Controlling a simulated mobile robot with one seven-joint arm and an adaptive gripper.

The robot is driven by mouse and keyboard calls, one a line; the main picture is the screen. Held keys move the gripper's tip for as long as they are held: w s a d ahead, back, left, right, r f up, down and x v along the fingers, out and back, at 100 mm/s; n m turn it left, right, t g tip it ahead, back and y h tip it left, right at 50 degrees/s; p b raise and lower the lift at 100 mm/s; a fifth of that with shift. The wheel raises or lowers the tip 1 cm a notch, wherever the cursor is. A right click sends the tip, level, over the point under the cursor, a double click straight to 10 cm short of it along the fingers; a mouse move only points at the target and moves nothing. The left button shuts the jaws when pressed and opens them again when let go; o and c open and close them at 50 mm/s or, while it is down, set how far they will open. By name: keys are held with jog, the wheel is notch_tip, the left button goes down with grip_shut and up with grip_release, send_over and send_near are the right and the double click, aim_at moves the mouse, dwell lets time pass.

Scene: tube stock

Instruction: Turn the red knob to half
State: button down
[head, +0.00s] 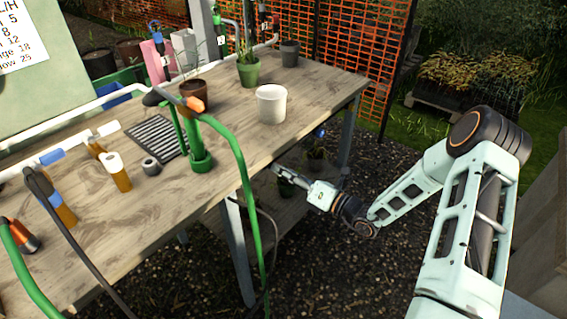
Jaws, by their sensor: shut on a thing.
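My gripper (283,172) reaches in from the right, just below the front edge of the table (330,82). Its fingers point left and under the tabletop. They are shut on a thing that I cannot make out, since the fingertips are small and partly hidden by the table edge. I cannot make out a red knob. An orange-red part (193,104) sits on the green hose fitting above the tabletop, well apart from my gripper.
A white pot (271,104), a brown pot (195,95) and a green pot (249,72) stand on the table. A green hose (246,190) hangs over the front edge, left of my gripper. Potted plants (315,157) stand below the tabletop. Gravel ground lies open in front.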

jog(key=shift+m+t+p, duration=0.3)
jog(key=shift+m+p, duration=2)
jog(key=shift+m, duration=1.6)
jog(key=shift+s, duration=0.1)
jog(key=c, duration=1.7)
grip_release()
jog(key=v, duration=1.2)
